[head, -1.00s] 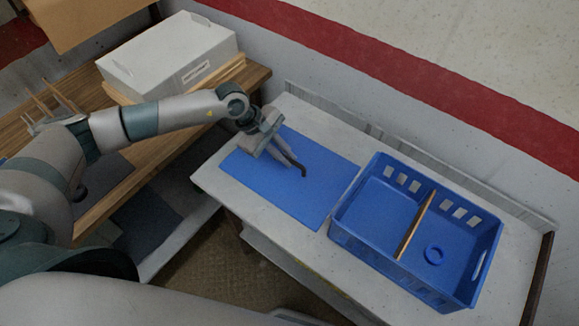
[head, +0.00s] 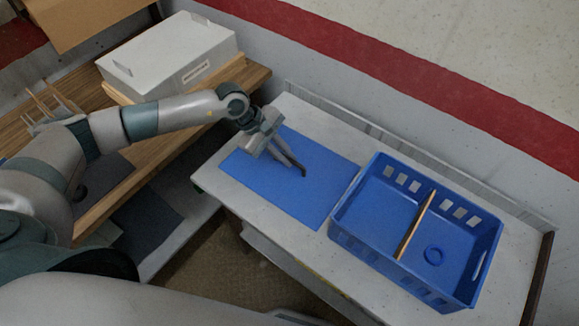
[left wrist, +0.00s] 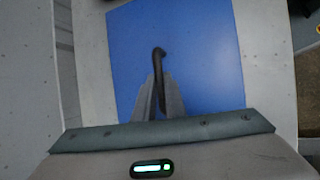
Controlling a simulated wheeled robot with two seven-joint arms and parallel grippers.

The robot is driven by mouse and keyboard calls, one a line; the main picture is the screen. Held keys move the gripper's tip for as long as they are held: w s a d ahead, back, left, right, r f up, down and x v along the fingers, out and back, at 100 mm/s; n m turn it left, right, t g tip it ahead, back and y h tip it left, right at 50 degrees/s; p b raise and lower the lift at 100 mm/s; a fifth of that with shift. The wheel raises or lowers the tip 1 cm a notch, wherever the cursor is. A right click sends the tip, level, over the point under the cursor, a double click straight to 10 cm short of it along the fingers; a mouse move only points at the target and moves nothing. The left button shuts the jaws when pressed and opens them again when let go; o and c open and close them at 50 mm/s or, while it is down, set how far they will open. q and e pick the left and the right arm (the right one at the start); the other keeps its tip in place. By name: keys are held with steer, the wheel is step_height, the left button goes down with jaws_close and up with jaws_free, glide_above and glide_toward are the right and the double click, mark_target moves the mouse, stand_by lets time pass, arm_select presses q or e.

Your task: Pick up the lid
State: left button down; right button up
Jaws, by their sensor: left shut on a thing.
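My left gripper (head: 290,160) is low over the blue mat (head: 315,195), fingers pointing down and to the right. It is shut on a thin dark piece (head: 303,173) with a bent, rounded end. In the left wrist view this dark piece (left wrist: 158,62) sticks out beyond the fingertips (left wrist: 158,95), above or on the blue mat (left wrist: 200,50). I cannot tell if it touches the mat. No other thing is plainly a lid, and I cannot tell if the dark piece is the lid seen edge-on. My right gripper is not in view.
A blue crate (head: 345,238) with a wooden divider (head: 415,225) stands right of the mat. A white box (head: 150,62) stands on the wooden table at the back left. A wall edges the bench behind.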

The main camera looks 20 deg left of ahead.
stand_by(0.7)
arm_select(q)
steer(key=shift+r+b, duration=0.35)
steer(key=shift+r, duration=0.2)
step_height(320, 180, up, 8)
steer(key=b, duration=0.3)
steer(key=shift+f, duration=0.25)
steer(key=shift+r, duration=0.75)
steer(key=shift+r, duration=0.1)
